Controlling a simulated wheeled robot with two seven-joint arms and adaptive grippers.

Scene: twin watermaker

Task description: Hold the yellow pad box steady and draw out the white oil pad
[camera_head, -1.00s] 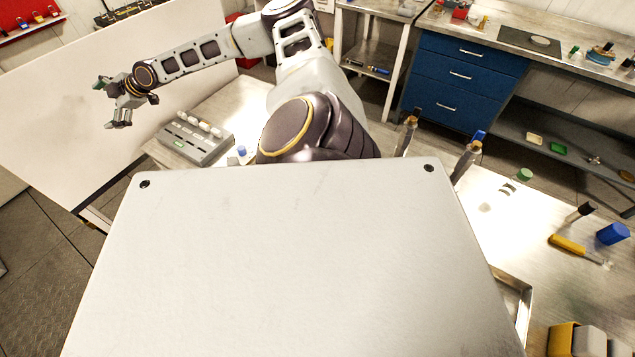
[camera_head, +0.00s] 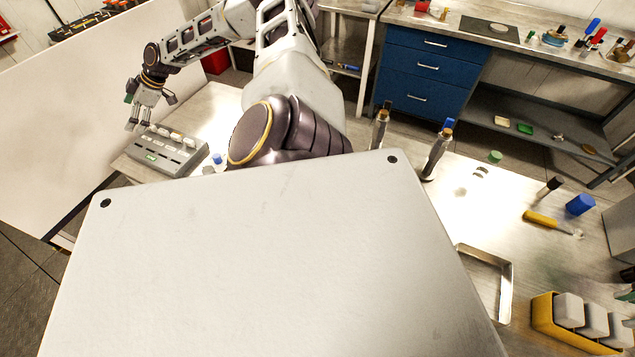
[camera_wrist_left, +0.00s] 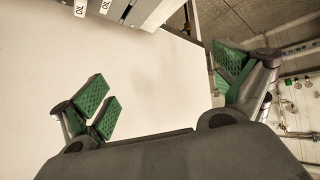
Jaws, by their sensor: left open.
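The yellow pad box (camera_head: 543,317) stands on the bench at the lower right of the head view. Several white pads (camera_head: 569,309) sit upright in it, side by side; which one is the oil pad I cannot tell. My left gripper (camera_head: 139,117) is at the left of the head view, above the near edge of a grey labelled block, far from the pad box. In the left wrist view its green-padded fingers (camera_wrist_left: 165,95) are wide apart with nothing between them. My right gripper is not in view.
The grey block (camera_head: 165,150) with white pieces sits on the left bench; its "OIL" labels show in the wrist view. A metal tray (camera_head: 507,290) lies left of the pad box.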

